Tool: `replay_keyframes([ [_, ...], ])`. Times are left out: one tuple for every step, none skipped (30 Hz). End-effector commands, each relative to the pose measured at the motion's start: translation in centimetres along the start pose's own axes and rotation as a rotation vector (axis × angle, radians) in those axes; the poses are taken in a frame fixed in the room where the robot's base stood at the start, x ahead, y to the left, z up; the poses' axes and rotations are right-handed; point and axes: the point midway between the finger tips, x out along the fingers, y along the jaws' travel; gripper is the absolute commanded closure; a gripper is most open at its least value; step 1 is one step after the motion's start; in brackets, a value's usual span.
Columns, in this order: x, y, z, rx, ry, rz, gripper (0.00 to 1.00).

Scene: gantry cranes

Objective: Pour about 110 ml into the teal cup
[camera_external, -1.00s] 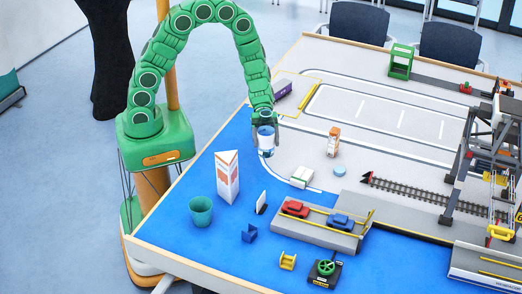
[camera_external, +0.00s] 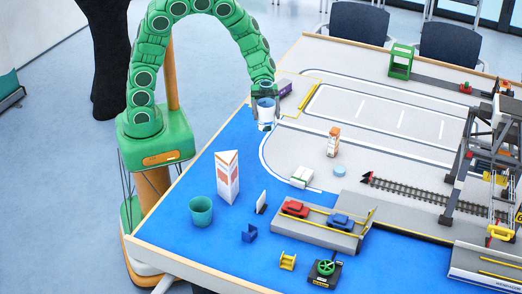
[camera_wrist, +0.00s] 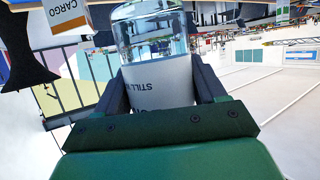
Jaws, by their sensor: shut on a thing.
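The teal cup (camera_external: 201,211) stands upright on the blue front left part of the table, and its inside looks empty from here. My gripper (camera_external: 266,116) is shut on a clear bottle (camera_external: 266,103) with a white label, held above the table well behind and to the right of the cup. In the wrist view the bottle (camera_wrist: 158,75) sits between the two dark fingers, and part of its label reads "STILL". Clear liquid seems to show in the bottle's transparent part. The bottle looks about upright in the external view.
A small white sign (camera_external: 262,201), a blue block (camera_external: 250,232) and a yellow piece (camera_external: 288,261) are nearby. A car platform (camera_external: 310,225) and crane (camera_external: 485,165) are to the right.

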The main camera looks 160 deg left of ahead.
Motion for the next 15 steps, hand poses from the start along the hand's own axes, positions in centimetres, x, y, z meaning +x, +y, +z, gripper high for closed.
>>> replay_keyframes([
  [-0.2,-0.1,-0.3,0.001,-0.001,-0.002,0.69],
  [-0.3,-0.1,-0.6,0.001,-0.001,-0.002,0.69],
  [-0.4,-0.1,-0.8,0.002,-0.001,-0.003,0.69],
  [-0.5,-0.1,-1.1,0.003,-0.001,-0.003,0.69],
  [-0.6,-0.1,-1.3,0.003,-0.001,-0.003,0.69],
  [-0.7,-0.1,-1.6,0.002,-0.001,-0.002,0.69],
  [-0.8,0.0,-1.8,0.002,-0.001,-0.002,0.69],
  [-0.9,0.0,-2.0,0.003,-0.001,-0.001,0.69],
  [-1.0,0.0,-2.3,0.003,-0.001,-0.001,0.69],
  [-1.1,0.0,-2.5,0.003,0.000,0.000,0.69],
  [-0.9,0.2,-2.6,0.003,0.000,0.005,0.69],
  [-0.5,0.6,-2.7,0.007,0.000,0.017,0.69],
  [-0.3,0.8,-2.8,0.010,0.000,0.024,0.69],
  [-0.1,1.1,-2.9,0.013,-0.001,0.032,0.69],
  [0.2,1.4,-3.0,0.017,-0.001,0.041,0.69],
])
